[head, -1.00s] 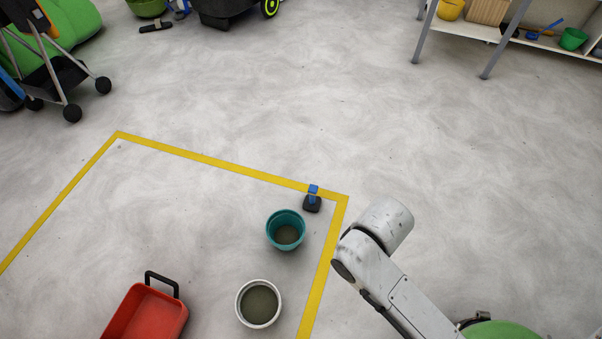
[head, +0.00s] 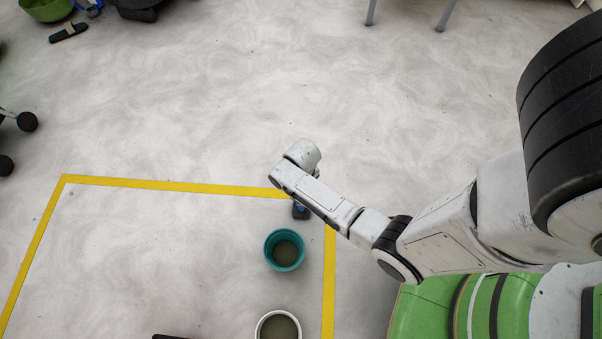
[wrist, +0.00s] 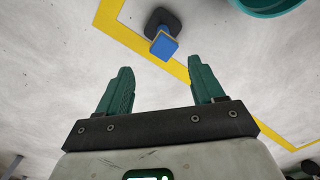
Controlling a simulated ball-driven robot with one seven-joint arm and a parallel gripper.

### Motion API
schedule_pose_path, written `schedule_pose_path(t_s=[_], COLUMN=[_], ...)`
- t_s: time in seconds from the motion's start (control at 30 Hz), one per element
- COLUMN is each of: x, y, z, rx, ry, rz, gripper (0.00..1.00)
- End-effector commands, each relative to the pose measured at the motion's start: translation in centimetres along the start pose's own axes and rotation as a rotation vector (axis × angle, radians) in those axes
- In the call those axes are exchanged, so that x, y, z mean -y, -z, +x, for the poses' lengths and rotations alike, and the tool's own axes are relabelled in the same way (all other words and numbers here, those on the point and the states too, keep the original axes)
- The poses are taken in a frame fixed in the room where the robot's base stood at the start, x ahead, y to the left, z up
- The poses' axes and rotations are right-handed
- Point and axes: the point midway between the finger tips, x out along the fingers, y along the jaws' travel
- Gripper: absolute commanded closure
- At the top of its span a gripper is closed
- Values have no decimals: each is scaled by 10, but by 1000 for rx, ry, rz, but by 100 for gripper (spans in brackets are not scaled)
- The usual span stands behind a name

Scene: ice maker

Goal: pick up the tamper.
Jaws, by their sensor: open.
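The tamper, with a blue handle and a dark base, stands on the floor inside the corner of the yellow line. In the head view only part of the tamper (head: 300,212) shows, below my forearm, which hides its top. In the wrist view the whole tamper (wrist: 164,40) shows, blue handle towards the camera. My gripper (wrist: 159,72) is open, with its two green fingers apart and nothing between them. The tamper lies ahead of the fingertips, in line with the gap. In the head view my gripper is hidden behind my arm.
A teal bucket (head: 284,250) stands close to the tamper, and its rim shows at the top right of the wrist view. A white bucket (head: 278,329) stands nearer. Yellow tape (head: 170,187) marks the floor.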

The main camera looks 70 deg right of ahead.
Motion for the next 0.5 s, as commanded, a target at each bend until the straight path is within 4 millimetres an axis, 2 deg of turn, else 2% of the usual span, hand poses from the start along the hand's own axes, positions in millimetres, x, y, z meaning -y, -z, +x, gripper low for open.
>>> schedule_pose_path(t_s=[0.03,0.1,0.5], x=[1,1,3], y=[0,0,0], z=[14,23,47], rx=[0,1,0], ry=[0,0,-1], rz=[-1,-1,-3], gripper=[33,33,33])
